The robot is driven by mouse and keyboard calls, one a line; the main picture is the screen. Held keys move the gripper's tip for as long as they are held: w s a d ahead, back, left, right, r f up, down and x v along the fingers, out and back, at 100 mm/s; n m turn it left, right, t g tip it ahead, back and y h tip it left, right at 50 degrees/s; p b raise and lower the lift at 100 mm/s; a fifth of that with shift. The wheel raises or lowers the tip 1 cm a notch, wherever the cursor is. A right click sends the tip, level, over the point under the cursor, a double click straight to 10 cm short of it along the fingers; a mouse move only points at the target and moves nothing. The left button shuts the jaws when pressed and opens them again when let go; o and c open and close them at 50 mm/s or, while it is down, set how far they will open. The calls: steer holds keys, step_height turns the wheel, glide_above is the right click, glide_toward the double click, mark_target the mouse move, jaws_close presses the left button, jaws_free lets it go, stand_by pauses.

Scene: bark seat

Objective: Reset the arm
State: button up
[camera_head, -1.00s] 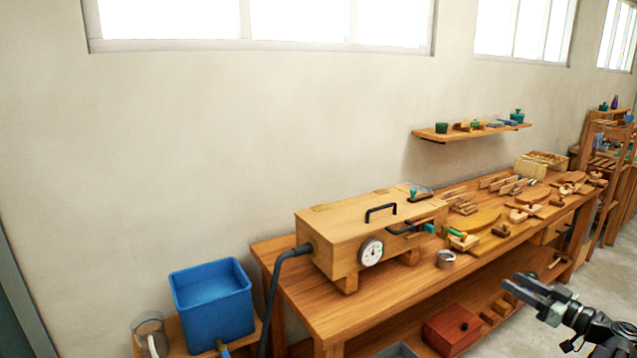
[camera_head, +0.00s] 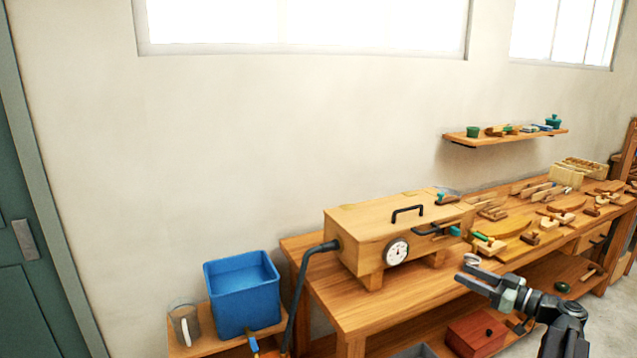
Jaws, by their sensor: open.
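My gripper (camera_head: 468,270) shows at the lower right, in front of the workbench's front edge. Its jaws are open, with nothing seen between them. My dark arm (camera_head: 565,315) runs from the gripper to the bottom right of the picture. In the picture the gripper overlaps the bench edge; I cannot tell how far it is from the bench.
A wooden workbench (camera_head: 352,313) carries a wooden box with a dial (camera_head: 397,251) and several wooden tools. A red box (camera_head: 476,334) is on the lower shelf. A blue bin (camera_head: 243,295) stands left, near a green door (camera_head: 28,290). Floor (camera_head: 612,318) shows at right.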

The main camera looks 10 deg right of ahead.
steer(key=w+a+f+n+g+y+p, duration=0.1)
steer(key=w+a+f+n+g, duration=0.15)
steer(key=a, duration=0.85)
steer(key=w+a+f+n+g+y+p, duration=0.15)
steer(key=a+g, duration=0.25)
steer(key=a, duration=0.8)
steer(key=w+a+f+n+g, duration=0.1)
steer(key=w+a+f+g, duration=0.2)
steer(key=a, duration=0.8)
steer(key=s+a+f+m+g+h+p, duration=0.1)
steer(key=s+a+f+g+h, duration=0.15)
steer(key=a, duration=0.35)
steer(key=s+a+f+g+h, duration=0.1)
steer(key=s+a+f+g, duration=0.1)
steer(key=s+a+f, duration=0.35)
step_height(320, 180, down, 3)
steer(key=s+a+m+g+h, duration=0.1)
steer(key=s+m+h, duration=0.1)
steer(key=h, duration=0.2)
steer(key=s+d+f+m+h, duration=0.1)
steer(key=d+m+h, duration=0.3)
steer(key=d+m, duration=0.4)
steer(key=shift+s+d+f, duration=0.2)
steer(key=shift+s+d, duration=0.15)
steer(key=shift+s, duration=0.1)
